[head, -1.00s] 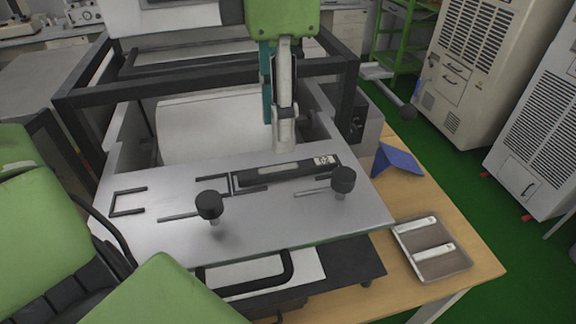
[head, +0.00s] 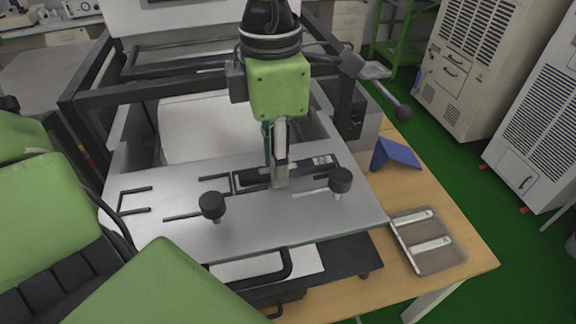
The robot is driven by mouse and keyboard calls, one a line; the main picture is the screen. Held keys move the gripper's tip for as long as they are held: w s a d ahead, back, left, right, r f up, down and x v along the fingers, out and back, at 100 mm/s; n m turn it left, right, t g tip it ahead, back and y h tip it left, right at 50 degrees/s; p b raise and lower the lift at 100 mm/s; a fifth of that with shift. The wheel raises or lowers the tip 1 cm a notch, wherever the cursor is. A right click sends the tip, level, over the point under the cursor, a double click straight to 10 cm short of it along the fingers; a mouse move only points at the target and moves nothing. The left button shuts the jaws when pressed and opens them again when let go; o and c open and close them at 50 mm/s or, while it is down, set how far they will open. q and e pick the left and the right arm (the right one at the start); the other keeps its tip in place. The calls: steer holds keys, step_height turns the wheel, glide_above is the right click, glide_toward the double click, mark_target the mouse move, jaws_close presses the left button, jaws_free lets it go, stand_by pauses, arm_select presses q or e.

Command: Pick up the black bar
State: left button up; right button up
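The black bar (head: 305,168) lies on the grey metal plate (head: 255,235), beside thin black brackets. It has a pale label at its right end. My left gripper (head: 276,185) reaches down from above onto the middle of the bar. One pale finger overlaps the bar and hides part of it; a teal part shows behind. The fingers are seen nearly edge-on, so I cannot tell whether they are closed on the bar or around it. My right gripper is not in view.
Two black knobs (head: 212,206) (head: 340,181) stand on the plate in front of the bar. A black frame (head: 88,104) surrounds the back. On the wooden table (head: 470,235) are a blue angled piece (head: 396,153) and a tray (head: 441,261) with two pale bars.

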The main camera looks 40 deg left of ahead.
arm_select(q)
jaws_close()
steer(key=shift+w+r, duration=0.1)
steer(key=shift+r, duration=0.4)
step_height(320, 180, up, 17)
steer(key=b, duration=0.1)
steer(key=shift+b, duration=0.4)
